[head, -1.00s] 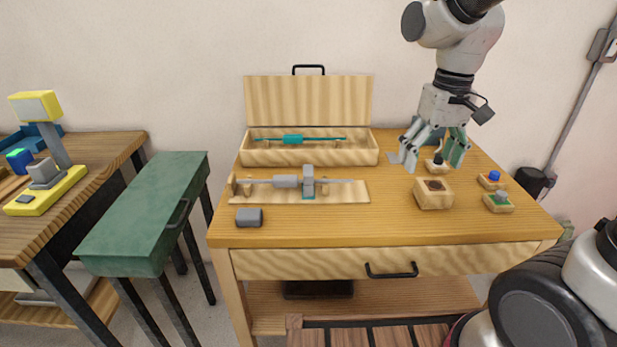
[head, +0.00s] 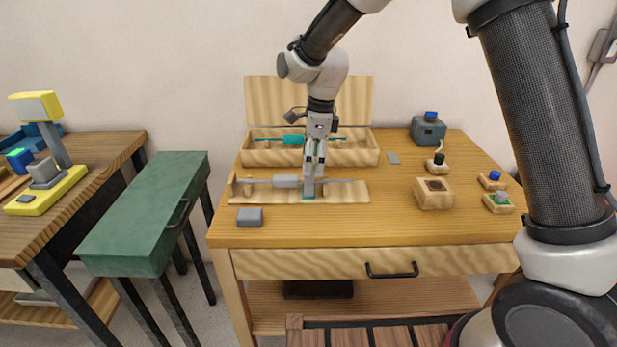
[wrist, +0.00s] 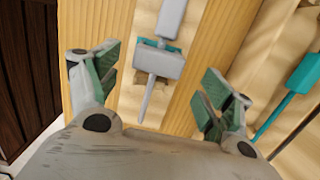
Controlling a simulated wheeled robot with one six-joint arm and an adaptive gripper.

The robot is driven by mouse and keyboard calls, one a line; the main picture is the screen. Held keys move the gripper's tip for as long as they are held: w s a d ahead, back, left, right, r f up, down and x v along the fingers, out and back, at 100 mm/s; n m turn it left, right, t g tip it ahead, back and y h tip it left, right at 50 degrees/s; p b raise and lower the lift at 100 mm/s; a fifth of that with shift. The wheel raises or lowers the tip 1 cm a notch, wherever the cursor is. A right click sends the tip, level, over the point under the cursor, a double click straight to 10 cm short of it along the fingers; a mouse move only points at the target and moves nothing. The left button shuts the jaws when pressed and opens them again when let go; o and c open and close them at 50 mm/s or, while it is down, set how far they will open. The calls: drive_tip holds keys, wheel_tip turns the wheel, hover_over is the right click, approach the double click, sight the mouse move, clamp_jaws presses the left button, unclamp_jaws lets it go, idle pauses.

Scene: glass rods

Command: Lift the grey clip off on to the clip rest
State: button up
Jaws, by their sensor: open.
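The grey clip (head: 309,189) stands around the grey rod (head: 343,181) on a wooden rack (head: 265,196), with teal at its foot. In the wrist view the clip (wrist: 160,62) lies between my two fingers, seen from above, with a gap on each side. My gripper (head: 314,167) points down over the clip, open and empty; it also shows in the wrist view (wrist: 160,75). A thin flat grey plate (head: 393,158) lies on the table to the right; I cannot tell whether it is the clip rest.
An open wooden case (head: 265,157) with a teal-handled rod (head: 293,139) stands behind the rack. A loose grey block (head: 249,217) lies in front. A wooden block (head: 433,193) and several small items stand at the right. The table front is mostly clear.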

sight(309, 178)
drive_tip(key=f, duration=0.4)
drive_tip(key=a+f, duration=0.1)
drive_tip(key=f, duration=0.1)
drive_tip(key=shift+s, duration=0.2)
drive_tip(key=c, duration=1.1)
